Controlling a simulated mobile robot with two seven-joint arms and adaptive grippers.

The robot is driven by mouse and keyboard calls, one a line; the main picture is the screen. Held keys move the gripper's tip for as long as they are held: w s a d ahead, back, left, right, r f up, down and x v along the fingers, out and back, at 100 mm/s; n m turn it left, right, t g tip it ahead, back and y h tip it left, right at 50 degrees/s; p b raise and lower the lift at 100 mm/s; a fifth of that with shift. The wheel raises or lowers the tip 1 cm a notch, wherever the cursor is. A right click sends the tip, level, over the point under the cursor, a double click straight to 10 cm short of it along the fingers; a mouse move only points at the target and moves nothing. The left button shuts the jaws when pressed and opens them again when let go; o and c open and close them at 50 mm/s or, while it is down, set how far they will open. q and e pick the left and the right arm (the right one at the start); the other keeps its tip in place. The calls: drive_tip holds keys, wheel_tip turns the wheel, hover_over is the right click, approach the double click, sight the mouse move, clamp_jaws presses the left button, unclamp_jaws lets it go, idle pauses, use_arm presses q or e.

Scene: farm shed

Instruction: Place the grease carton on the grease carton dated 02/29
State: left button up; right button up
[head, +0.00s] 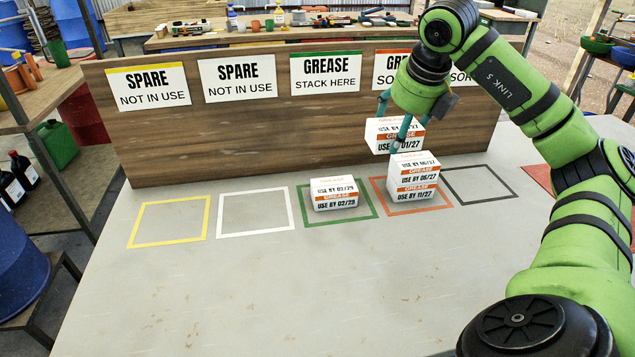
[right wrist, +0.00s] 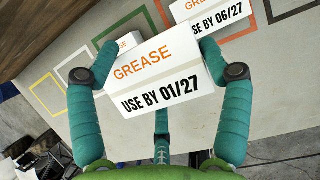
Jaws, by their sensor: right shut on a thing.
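My right gripper (head: 396,122) is shut on a white grease carton (head: 385,138) marked USE BY 01/27, held in the air above the table. In the right wrist view, the fingers hold this carton (right wrist: 160,82) from both sides. The grease carton dated 02/29 (head: 334,194) sits alone inside the green square (head: 305,216), ahead of the board. It is to the left of and below the held carton in the head view. In the right wrist view, a carton behind the held one (right wrist: 126,42) is mostly hidden and its date cannot be read. My left gripper is not in view.
In the orange square (head: 391,214), a carton marked 06/27 (head: 414,169) is stacked on one marked 11/27 (head: 412,194), close to my right gripper. The yellow (head: 130,230), white (head: 220,220) and black (head: 498,186) squares are empty. A wooden board with signs (head: 240,125) stands behind.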

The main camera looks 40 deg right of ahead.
sight(368, 143)
drive_tip(key=w+a+f+p, duration=0.1)
drive_tip(key=w+a, duration=0.1)
drive_tip(key=w+a+f, duration=0.1)
drive_tip(key=f, duration=0.1)
drive_tip(key=shift+w+a+p, duration=0.35)
drive_tip(key=shift+a, duration=0.05)
drive_tip(key=w+a+f, duration=0.1)
drive_tip(key=w+a, duration=0.1)
drive_tip(key=w+a+f+p, duration=0.1)
drive_tip(key=w+f, duration=0.1)
drive_tip(key=shift+a+f, duration=0.2)
drive_tip(key=shift+a, duration=0.2)
drive_tip(key=shift+a+f, duration=0.1)
drive_tip(key=shift+f, duration=0.1)
wheel_tip(368, 143, down, 4)
drive_tip(key=shift+r+p, duration=0.1)
drive_tip(key=shift+p, duration=0.2)
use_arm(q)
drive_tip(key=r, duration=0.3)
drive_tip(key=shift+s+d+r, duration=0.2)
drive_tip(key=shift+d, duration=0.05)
use_arm(e)
drive_tip(key=shift+f, duration=0.25)
drive_tip(key=o, duration=1.2)
drive_tip(key=shift+c, duration=0.2)
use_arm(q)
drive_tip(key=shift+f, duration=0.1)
